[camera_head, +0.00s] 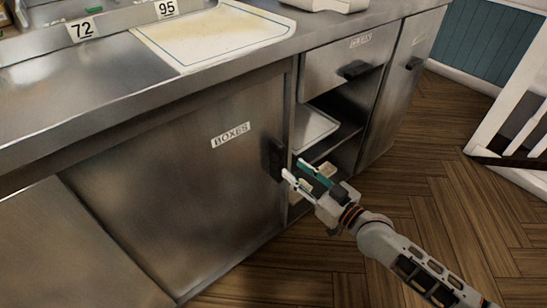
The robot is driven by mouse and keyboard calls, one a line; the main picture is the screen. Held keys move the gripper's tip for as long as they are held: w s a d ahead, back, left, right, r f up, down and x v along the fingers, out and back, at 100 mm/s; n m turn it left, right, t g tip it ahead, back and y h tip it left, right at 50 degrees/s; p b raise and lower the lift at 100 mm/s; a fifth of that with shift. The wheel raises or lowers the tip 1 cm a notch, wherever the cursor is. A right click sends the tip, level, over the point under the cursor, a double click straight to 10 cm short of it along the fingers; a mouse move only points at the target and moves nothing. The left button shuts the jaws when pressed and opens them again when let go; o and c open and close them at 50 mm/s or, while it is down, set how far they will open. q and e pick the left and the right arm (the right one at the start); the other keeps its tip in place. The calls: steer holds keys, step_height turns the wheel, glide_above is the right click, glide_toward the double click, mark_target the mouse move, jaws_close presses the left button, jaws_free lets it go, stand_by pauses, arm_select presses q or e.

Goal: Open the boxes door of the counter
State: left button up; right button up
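The boxes door (190,190) is a brushed steel panel on the counter front with a white "BOXES" label (231,135). It looks shut, flush with the counter front. Its black handle (276,160) is at the door's right edge. My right gripper (296,172) comes in from the lower right, with its fingertips close to the handle's right side. Its two fingers are spread apart, and I cannot tell whether they touch the handle. My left gripper is out of view.
Right of the door is an open compartment with shelves (343,136) under a drawer (347,65) with a black handle. Wooden floor (440,200) is clear at right, before a white railing (515,110).

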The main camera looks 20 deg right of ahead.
mark_target(283, 157)
steer(key=x, duration=0.2)
steer(key=b+x, duration=0.1)
steer(key=x, duration=0.3)
steer(key=shift+w+d, duration=0.15)
steer(key=shift+w, duration=0.3)
steer(key=shift+b+x, duration=0.35)
steer(key=shift+x, duration=0.5)
steer(key=shift+s+r, duration=0.1)
steer(key=shift+r, duration=0.05)
jaws_close()
